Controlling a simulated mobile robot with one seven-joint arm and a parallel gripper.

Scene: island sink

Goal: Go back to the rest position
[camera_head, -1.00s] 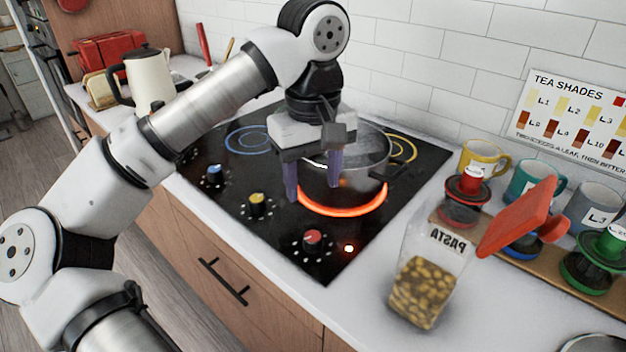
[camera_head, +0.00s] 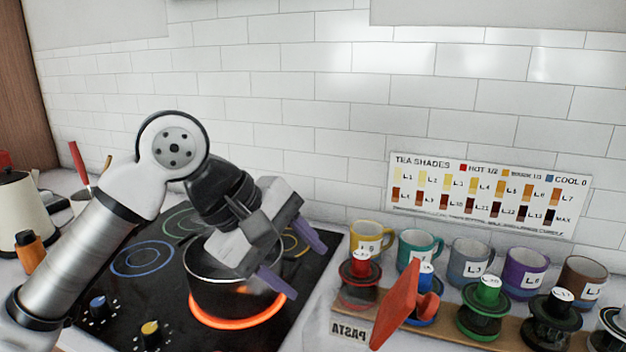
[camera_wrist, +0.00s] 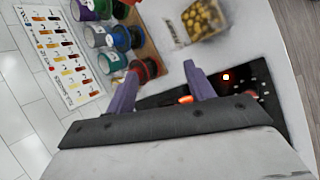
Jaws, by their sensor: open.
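My gripper (camera_head: 292,262) is open, with its two purple fingers spread and nothing between them. In the head view it is in front of and above the pot, tilted so the fingers point to the right and down. The dark pot (camera_head: 212,295) stands on a burner that glows orange-red, on the black cooktop (camera_head: 135,290). My gripper hides part of the pot's rim and right side. In the wrist view the fingers (camera_wrist: 163,88) point toward the counter, with the cooktop (camera_wrist: 262,88) at the right.
Several labelled mugs (camera_head: 471,259) stand along the wall, behind a wooden rack with coloured-lidded presses (camera_head: 480,310). A tea shade chart (camera_head: 490,195) is on the tiled wall. A white kettle (camera_head: 22,205) stands at left.

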